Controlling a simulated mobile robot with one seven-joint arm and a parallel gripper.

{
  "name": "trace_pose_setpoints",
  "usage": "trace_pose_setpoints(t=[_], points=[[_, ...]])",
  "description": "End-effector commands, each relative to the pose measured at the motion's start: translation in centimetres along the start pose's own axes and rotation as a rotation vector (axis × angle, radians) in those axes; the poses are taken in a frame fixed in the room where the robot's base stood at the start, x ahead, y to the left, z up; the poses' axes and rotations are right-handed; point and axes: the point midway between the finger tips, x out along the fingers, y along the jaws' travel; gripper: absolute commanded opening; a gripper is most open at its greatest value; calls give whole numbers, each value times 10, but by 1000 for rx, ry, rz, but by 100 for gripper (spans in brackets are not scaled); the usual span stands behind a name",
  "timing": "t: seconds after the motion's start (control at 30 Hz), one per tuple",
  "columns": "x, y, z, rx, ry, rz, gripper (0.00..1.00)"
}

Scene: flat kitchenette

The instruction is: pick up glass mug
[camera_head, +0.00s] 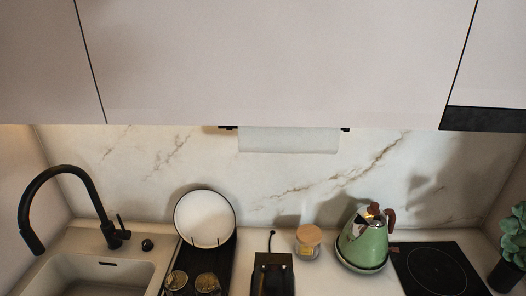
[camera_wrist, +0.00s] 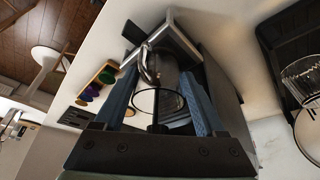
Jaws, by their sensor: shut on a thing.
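In the wrist view, a clear glass mug (camera_wrist: 160,101) sits between the two blue fingers of my gripper (camera_wrist: 159,78). The mug's round rim faces the camera and its curved handle shows at the upper left. My gripper is shut on this mug. Just beyond the mug is the grey metal and black part of a machine (camera_wrist: 178,38); I cannot tell whether the mug touches it. My gripper does not show in the head view. Two other glass mugs stand in the black dish rack in the head view, one at the left (camera_head: 176,280) and one at the right (camera_head: 208,283).
The black dish rack (camera_wrist: 275,35) lies right in the wrist view, with glassware (camera_wrist: 302,75). Coloured capsules (camera_wrist: 93,91) lie left. In the head view, a black machine (camera_head: 271,274), lidded jar (camera_head: 308,243) and green kettle (camera_head: 362,246) crowd the counter; cabinets (camera_head: 270,60) overhang.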

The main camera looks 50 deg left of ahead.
Motion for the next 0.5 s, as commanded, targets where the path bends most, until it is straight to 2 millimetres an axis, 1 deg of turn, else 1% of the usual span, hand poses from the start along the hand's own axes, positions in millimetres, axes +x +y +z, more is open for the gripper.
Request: trace_pose_setpoints(t=[0.17,0.37,0.5], points=[[-3,-1,-2,1,3,-2,0],[-13,-1,-6,2,3,-2,0],[-18,0,8,-3,1,0,0]])
